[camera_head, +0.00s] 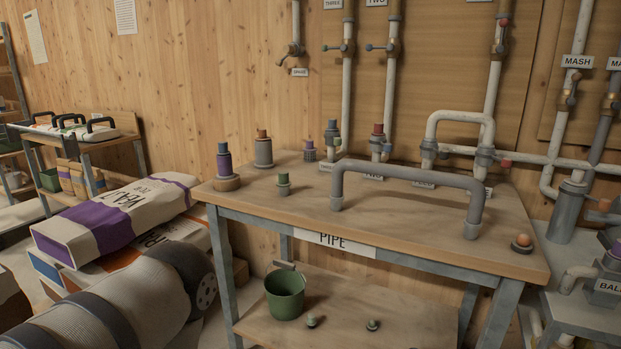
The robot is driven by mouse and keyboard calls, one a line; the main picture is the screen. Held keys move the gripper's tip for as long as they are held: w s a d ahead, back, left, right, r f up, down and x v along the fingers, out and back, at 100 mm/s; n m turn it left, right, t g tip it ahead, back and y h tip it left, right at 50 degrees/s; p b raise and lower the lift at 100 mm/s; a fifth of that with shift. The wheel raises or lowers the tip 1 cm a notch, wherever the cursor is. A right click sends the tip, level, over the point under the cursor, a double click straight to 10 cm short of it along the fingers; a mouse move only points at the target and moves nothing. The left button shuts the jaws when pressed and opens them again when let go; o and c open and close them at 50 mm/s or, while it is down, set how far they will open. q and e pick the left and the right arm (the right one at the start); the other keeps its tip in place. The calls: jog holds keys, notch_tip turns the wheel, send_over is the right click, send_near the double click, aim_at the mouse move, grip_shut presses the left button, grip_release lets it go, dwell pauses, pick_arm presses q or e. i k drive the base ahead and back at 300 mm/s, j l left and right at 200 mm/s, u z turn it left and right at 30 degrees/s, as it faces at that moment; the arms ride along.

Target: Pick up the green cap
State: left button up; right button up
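A small cap with a green top and a grey base (283,184) stands upright on the wooden table marked PIPE (255,207), left of the grey bent pipe (405,172). Another small piece with a green part (338,143) shows at the back of the table, near the vertical pipes. A small pale-green piece (312,320) lies on the lower shelf. I cannot tell from the picture whether these other pieces are caps. Neither of my grippers is in view.
An orange ball-like piece (522,241) is at the right corner. A green bucket (285,295) stands below. Feed sacks (115,215) and a ribbed cylinder (110,300) fill the left.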

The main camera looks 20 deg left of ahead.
aim_at(283, 184)
jog(key=i+j+z, duration=0.25)
jog(key=j+z, duration=0.15)
jog(key=j, duration=0.25)
jog(key=i+j+z, duration=0.1)
jog(key=j+z, duration=0.25)
jog(key=j, duration=0.35)
jog(key=j+z, duration=0.4)
jog(key=j, duration=0.35)
jog(key=j+z, duration=0.4)
jog(key=j, duration=0.35)
